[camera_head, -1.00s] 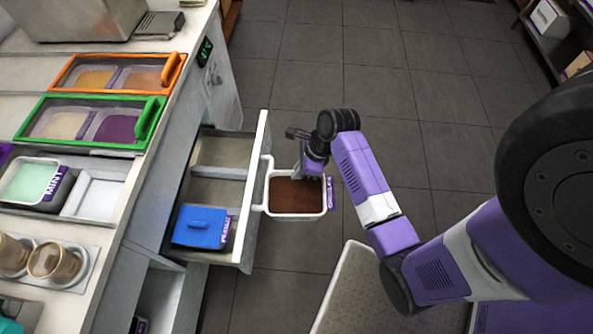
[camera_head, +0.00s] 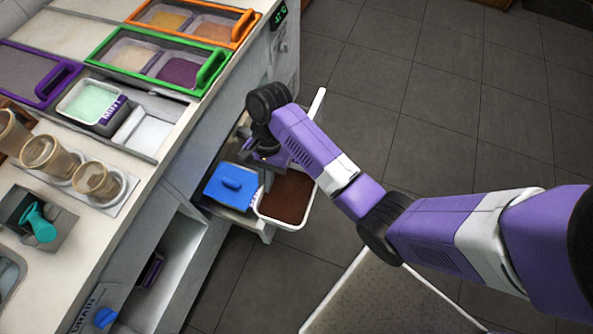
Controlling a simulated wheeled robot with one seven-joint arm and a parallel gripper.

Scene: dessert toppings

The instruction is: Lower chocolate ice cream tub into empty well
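The chocolate ice cream tub (camera_head: 287,197) is a white tub with dark brown content, in the middle of the head view. It is up above the front edge of the open drawer, with no support seen under it. My gripper (camera_head: 266,160) is at the tub's upper left rim. Its fingertips are mostly hidden by my wrist, but the tub hangs from it, so it looks shut on the tub. The empty well (camera_head: 146,133) is a white recess in the counter, to the left, just right of the mint tub (camera_head: 92,104).
The open drawer (camera_head: 266,232) holds a blue-lidded tub (camera_head: 231,186). Green (camera_head: 97,55) and orange (camera_head: 263,22) framed covers lie above the well, and a purple-framed cover (camera_head: 54,82) lies left. Paper cups (camera_head: 97,179) stand below.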

